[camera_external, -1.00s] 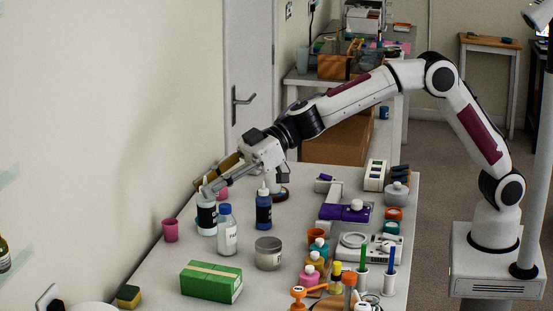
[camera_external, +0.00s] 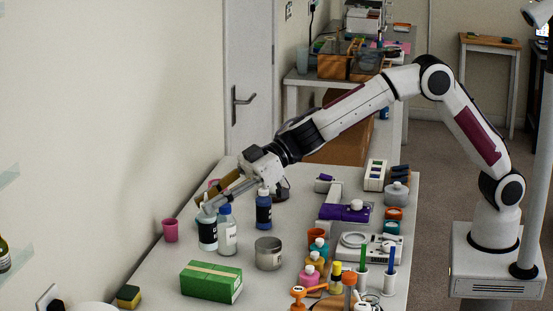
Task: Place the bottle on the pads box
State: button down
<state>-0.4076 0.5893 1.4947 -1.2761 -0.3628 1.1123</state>
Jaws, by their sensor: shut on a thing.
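A white bottle with a dark label (camera_external: 207,232) stands upright at the left side of the table. My gripper (camera_external: 207,206) reaches down from the right and is shut on the top of this bottle. Whether the base touches the table is hard to tell. The green box with a tan strip on top (camera_external: 211,281), which looks like the pads box, lies nearer the camera, below the bottle in the picture. Its top is bare.
A clear bottle with a blue cap (camera_external: 227,233) stands close to the right of the held bottle. A dark blue bottle (camera_external: 264,211), a grey tin (camera_external: 268,254) and a pink cup (camera_external: 170,230) are nearby. A yellow-green sponge (camera_external: 128,296) lies front left.

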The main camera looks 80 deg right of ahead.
aim_at(215, 222)
jog(key=shift+f, duration=1)
jog(key=shift+f, duration=2.1)
jog(key=c, duration=1.8)
grip_release()
jog(key=shift+f, duration=0.15)
jog(key=shift+c, duration=0.2)
jog(key=shift+r, duration=0.2)
jog(key=shift+s+d+r, duration=0.2)
jog(key=shift+s+d, duration=0.1)
jog(key=shift+d, duration=0.05)
jog(key=v, duration=1.1)
